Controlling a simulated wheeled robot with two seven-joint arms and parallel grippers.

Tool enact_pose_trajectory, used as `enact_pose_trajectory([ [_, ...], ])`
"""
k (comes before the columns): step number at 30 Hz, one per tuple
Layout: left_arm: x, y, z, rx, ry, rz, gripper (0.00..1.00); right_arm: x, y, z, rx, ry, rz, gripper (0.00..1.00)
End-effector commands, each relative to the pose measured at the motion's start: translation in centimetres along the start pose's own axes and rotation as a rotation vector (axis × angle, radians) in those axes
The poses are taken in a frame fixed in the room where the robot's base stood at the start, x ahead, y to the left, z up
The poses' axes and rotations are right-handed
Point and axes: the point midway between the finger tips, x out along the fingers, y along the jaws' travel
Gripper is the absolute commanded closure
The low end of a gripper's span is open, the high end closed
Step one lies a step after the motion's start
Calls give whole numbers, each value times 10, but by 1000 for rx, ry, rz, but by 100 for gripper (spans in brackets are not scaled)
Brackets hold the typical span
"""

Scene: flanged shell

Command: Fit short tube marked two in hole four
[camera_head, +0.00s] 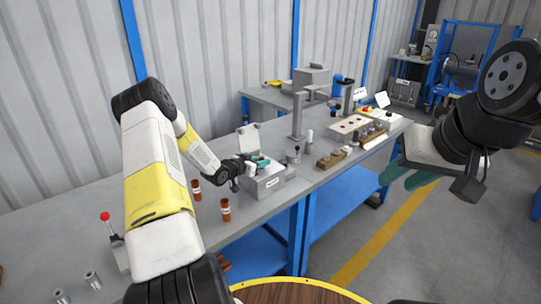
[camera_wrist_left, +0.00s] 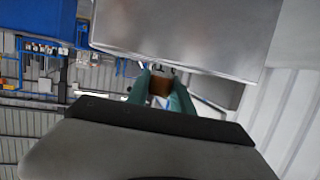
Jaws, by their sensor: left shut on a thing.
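My left gripper (camera_head: 260,161) is at the grey box (camera_head: 268,184) with a raised pale lid on the bench. In the left wrist view its green fingers (camera_wrist_left: 160,86) are shut on a brown tube (camera_wrist_left: 160,84); its marking cannot be read. The box's metal side (camera_wrist_left: 190,35) fills the top of that view, close to the tube. Two more brown tubes with white bands stand on the bench, one behind (camera_head: 196,190) and one in front (camera_head: 226,210). No numbered hole can be made out. My right gripper (camera_head: 400,180) is open and empty, away from the bench.
A lever with a red knob (camera_head: 107,222) and short metal cylinders (camera_head: 93,280) are at the left of the bench. Wooden blocks (camera_head: 331,159), a grey stand (camera_head: 298,117) and a white panel (camera_head: 348,125) lie to the right. The floor (camera_head: 420,250) at right is clear.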

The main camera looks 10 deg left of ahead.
Motion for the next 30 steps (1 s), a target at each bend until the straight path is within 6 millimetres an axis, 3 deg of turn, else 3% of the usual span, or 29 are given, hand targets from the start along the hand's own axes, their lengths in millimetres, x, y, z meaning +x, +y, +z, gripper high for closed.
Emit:
enact_pose_trajectory([
  [11, 3, 0, 9, 0, 1, 0, 100, 0, 0, 0, 0, 0, 0, 64],
  [12, 3, 0, 9, 0, 0, 0, 67, 0, 0, 0, 0, 0, 0, 64],
  [15, 3, 0, 9, 0, -1, 1, 47, 0, 0, 0, 0, 0, 0, 64],
  [25, 3, 3, 10, -1, -5, 5, 47, 0, 0, 0, 0, 0, 0, 64],
  [30, -2, 1, -6, 2, -2, 2, 47, 0, 0, 0, 0, 0, 0, 64],
])
